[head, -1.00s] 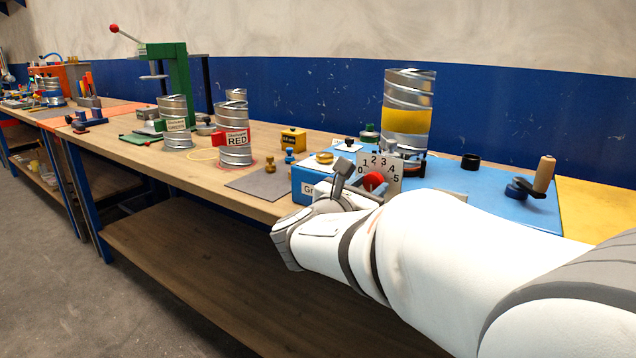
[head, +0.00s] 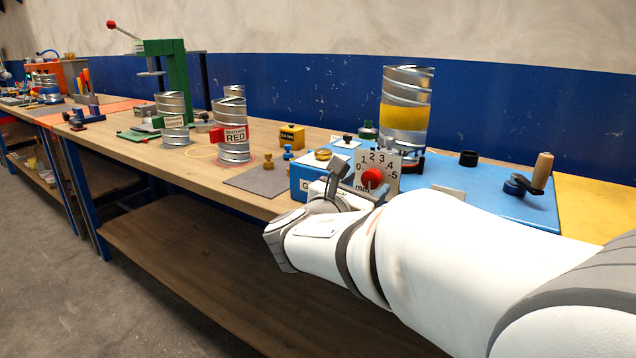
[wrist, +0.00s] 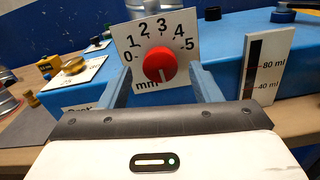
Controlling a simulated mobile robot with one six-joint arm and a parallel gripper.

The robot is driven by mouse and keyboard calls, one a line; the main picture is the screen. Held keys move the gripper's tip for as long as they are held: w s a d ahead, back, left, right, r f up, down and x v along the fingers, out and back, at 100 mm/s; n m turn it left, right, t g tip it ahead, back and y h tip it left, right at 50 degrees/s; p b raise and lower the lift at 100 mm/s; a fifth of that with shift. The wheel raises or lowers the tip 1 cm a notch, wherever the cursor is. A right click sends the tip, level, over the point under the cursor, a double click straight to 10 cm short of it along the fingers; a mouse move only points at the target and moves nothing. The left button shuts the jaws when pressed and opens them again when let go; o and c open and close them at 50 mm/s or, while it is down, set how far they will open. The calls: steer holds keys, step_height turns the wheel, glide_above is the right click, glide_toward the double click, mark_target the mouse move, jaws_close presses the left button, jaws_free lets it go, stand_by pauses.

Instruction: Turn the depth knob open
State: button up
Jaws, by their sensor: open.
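The depth knob is a round red knob (head: 373,178) on a white dial plate (head: 383,160) numbered 0 to 5, with "mm" below, at the front of a blue unit. In the wrist view the red knob (wrist: 160,64) sits in the middle, with a pale mark low on its face near the "mm". My gripper (wrist: 160,82) is open and empty, one finger to the left of the knob and one to the right. Neither finger visibly grips it. In the head view my gripper (head: 352,182) is just in front of the dial, partly hidden by my wrist.
A syringe-like scale plate marked in ml (wrist: 267,65) stands right of the dial. A crank with a wooden handle (head: 541,172) and a duct with a yellow band (head: 404,117) are on the blue unit (head: 470,185). Brass pieces sit left of the dial.

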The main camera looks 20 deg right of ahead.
steer(key=v, duration=0.6)
steer(key=shift+s+a+p, duration=0.2)
steer(key=shift+a+p, duration=0.1)
steer(key=shift+p, duration=0.15)
